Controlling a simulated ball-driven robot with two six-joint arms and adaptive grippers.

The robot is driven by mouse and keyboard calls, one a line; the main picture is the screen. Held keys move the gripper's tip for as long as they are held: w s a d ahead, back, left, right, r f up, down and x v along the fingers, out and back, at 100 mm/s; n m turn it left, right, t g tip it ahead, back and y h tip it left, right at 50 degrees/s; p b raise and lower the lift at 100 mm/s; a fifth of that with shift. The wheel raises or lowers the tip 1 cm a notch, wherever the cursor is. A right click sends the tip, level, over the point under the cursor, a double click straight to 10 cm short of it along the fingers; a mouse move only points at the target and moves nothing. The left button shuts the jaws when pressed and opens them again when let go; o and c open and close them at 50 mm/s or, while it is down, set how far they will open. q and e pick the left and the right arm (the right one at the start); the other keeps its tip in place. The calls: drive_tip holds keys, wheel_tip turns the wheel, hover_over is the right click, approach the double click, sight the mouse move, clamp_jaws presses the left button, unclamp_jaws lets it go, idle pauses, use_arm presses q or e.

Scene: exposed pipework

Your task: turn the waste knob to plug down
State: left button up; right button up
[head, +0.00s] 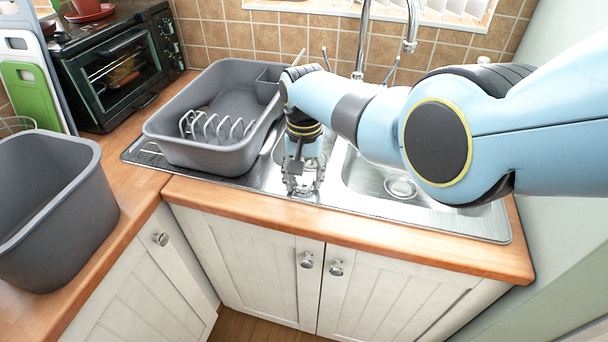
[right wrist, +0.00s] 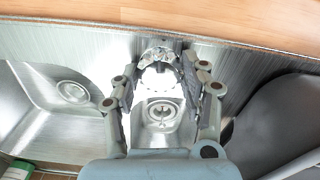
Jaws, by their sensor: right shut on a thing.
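The waste knob (right wrist: 160,56) is a shiny, faceted metal knob on the sink's front rim, seen in the right wrist view. My right gripper (right wrist: 158,66) is shut on it, with one finger on each side. In the head view my right gripper (head: 302,186) points down at the front rim of the steel sink (head: 440,222), and its fingers mostly hide the knob. A round drain (right wrist: 162,112) lies in the small basin behind the knob. Another drain (head: 400,186) lies in the large basin. I cannot tell the plug's height. My left gripper is not in view.
A grey dish tub (head: 215,156) with a rack stands on the drainboard, close to my right gripper. The tap (head: 410,40) rises behind the sink. A grey bin (head: 50,210) and a toaster oven (head: 120,70) are at the left. The wooden front edge (head: 400,255) is clear.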

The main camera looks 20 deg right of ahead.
sight(304, 180)
drive_tip(key=shift+m, duration=1)
drive_tip(key=o, duration=1.2)
wheel_tip(304, 180, up, 12)
drive_tip(key=shift+r, duration=0.1)
